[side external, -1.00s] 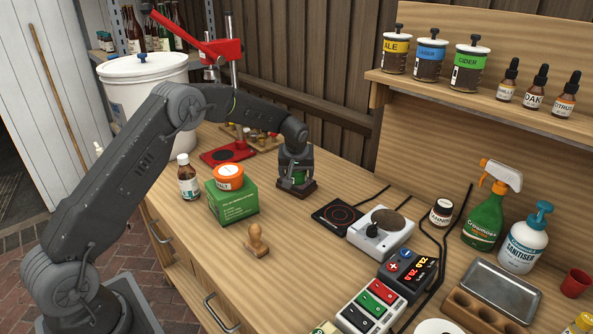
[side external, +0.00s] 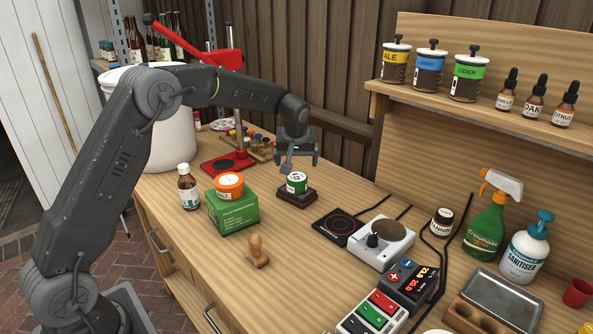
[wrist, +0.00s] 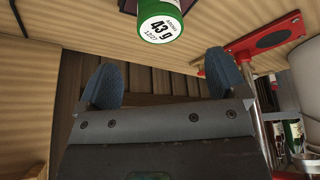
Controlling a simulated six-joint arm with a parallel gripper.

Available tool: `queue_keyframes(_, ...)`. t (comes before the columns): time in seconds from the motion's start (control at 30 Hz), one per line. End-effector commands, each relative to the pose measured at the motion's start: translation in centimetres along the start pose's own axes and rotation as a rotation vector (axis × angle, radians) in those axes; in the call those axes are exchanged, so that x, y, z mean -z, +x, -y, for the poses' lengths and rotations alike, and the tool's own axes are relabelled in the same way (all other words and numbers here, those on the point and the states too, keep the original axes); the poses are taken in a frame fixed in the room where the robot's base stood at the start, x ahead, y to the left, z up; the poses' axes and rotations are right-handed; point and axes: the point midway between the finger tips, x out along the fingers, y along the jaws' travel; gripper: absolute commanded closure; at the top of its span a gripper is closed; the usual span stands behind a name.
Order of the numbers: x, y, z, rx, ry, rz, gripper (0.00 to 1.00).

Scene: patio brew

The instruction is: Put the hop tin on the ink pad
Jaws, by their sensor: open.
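The hop tin (side external: 297,183) is a small green tin with a white label on top. It sits on the dark ink pad (side external: 284,196) on the bench, and its labelled end also shows at the top of the wrist view (wrist: 159,27). My gripper (side external: 299,166) is open and empty above the tin, apart from it. In the wrist view both blue fingertips (wrist: 163,80) are spread with nothing between them.
A green box (side external: 234,210) with an orange-lidded tub (side external: 229,186) stands left of the pad, beside a brown bottle (side external: 188,188). A wooden stamp (side external: 257,252) stands in front. A black hotplate (side external: 337,224) lies to the right. The red capper (side external: 228,163) is behind.

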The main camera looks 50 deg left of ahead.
Motion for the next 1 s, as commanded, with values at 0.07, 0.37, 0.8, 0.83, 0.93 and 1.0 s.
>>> queue_keyframes(0.07, 0.0, -1.1, 0.0, 0.0, 0.0, 0.0, 0.08)
queue_keyframes(0.37, -0.1, -2.6, 0.1, -0.002, 0.005, 0.0, 0.08)
queue_keyframes(0.8, -9.8, -17.7, 4.8, -0.139, 0.289, -0.02, 0.08)
queue_keyframes(0.83, -10.9, -18.6, 5.4, -0.152, 0.314, -0.023, 0.08)
queue_keyframes(0.93, -14.6, -21.2, 7.5, -0.192, 0.398, -0.034, 0.08)
queue_keyframes(1.0, -17.4, -22.5, 9.1, -0.219, 0.458, -0.044, 0.08)
